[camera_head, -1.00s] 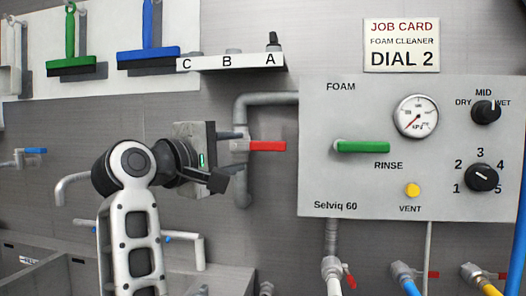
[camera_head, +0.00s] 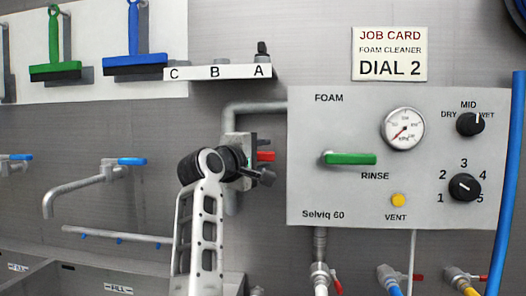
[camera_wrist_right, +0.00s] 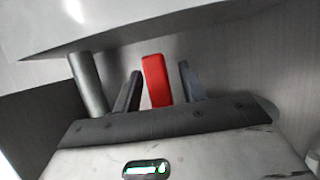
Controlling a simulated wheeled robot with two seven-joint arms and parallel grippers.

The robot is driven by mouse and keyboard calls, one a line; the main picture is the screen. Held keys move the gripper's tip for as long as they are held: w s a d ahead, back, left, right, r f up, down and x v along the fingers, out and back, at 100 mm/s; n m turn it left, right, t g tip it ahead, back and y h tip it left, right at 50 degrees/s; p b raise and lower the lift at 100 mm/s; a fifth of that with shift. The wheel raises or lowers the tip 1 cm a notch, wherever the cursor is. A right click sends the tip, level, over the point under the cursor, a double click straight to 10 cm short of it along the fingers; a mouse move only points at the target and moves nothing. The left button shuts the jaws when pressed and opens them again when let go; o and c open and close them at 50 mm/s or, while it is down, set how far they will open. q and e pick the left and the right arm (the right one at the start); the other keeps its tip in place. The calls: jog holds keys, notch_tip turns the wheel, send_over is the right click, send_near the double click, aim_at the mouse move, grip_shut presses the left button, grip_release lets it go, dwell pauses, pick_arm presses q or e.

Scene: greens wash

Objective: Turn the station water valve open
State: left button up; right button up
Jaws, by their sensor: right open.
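The red valve handle (camera_head: 267,156) sits on the grey pipe (camera_head: 229,122) just left of the foam panel and points sideways to the right. My right gripper (camera_head: 264,161) is at the handle and hides its left part and the valve body. In the right wrist view the red handle (camera_wrist_right: 157,78) stands between the two dark fingers of my right gripper (camera_wrist_right: 160,86). The fingers are open, with a gap visible on each side of the handle. My left gripper is not in view.
The foam panel (camera_head: 308,190) with a green lever (camera_head: 350,159), gauge (camera_head: 404,129) and dials is close on the right. A small shelf (camera_head: 218,72) marked C, B, A is above. Blue-handled taps (camera_head: 131,161) and sinks are at left. A blue hose (camera_head: 507,190) hangs at far right.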

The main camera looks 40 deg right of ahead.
jog(key=shift+d, duration=0.25)
grip_shut()
